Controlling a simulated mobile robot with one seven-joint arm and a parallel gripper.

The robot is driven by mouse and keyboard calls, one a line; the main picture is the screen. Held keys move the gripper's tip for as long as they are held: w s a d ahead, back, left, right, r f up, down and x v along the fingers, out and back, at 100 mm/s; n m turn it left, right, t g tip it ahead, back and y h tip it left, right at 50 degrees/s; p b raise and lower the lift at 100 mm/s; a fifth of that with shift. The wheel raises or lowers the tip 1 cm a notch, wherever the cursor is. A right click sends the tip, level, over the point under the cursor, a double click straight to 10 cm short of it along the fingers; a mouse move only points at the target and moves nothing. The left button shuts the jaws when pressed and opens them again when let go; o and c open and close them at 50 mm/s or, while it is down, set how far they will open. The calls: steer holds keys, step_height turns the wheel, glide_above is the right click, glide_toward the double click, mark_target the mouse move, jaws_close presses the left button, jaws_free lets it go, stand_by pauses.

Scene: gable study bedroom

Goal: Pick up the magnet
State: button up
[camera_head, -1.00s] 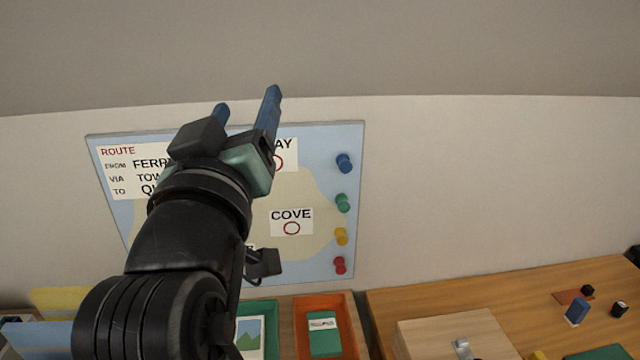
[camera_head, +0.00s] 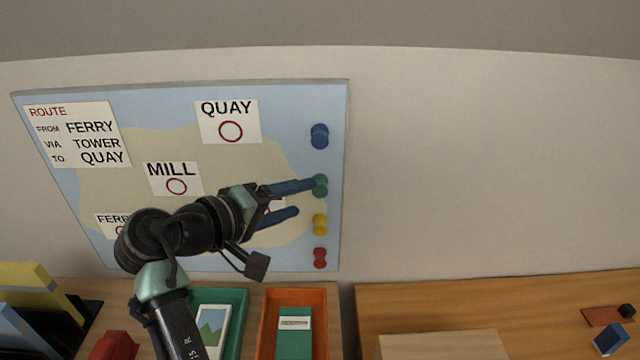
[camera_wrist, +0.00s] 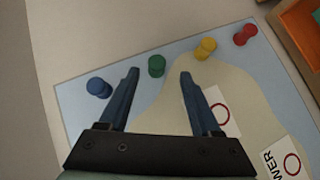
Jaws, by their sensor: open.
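Magnets stand in a column along the right edge of the map board (camera_head: 285,100): blue (camera_head: 320,130), green (camera_head: 321,185), yellow (camera_head: 320,226) and red (camera_head: 320,258). My gripper (camera_head: 306,197) is open and empty in front of the board, its blue fingers pointing right toward the magnets. In the head view the upper fingertip overlaps the green magnet. In the wrist view the green magnet (camera_wrist: 156,66) shows between the fingertips (camera_wrist: 159,72), a little beyond them. Blue (camera_wrist: 98,87) lies left of the fingers; yellow (camera_wrist: 205,47) and red (camera_wrist: 245,35) lie right. Contact cannot be told.
The board has a route card (camera_head: 75,135), and QUAY (camera_head: 228,105) and MILL (camera_head: 172,172) labels. Below are a green tray (camera_head: 240,315), an orange tray (camera_head: 322,320) and a wooden desk (camera_head: 500,300) with a box (camera_head: 440,345). The wall right of the board is bare.

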steer(key=shift+w+r+p+x, duration=0.15)
steer(key=shift+r+x, duration=0.05)
steer(key=shift+x, duration=1.15)
steer(key=shift+w+r+p+x, duration=0.15)
steer(key=shift+x, duration=1.2)
steer(key=shift+a, duration=0.15)
steer(key=c, duration=1)
steer(key=shift+o, duration=0.2)
steer(key=r+v, duration=0.3)
steer(key=v, duration=1.2)
steer(key=shift+w+d, duration=0.3)
steer(key=shift+s+a+r, duration=0.15)
steer(key=shift+s+a, duration=0.05)
steer(key=shift+s, duration=0.1)
jaws_close()
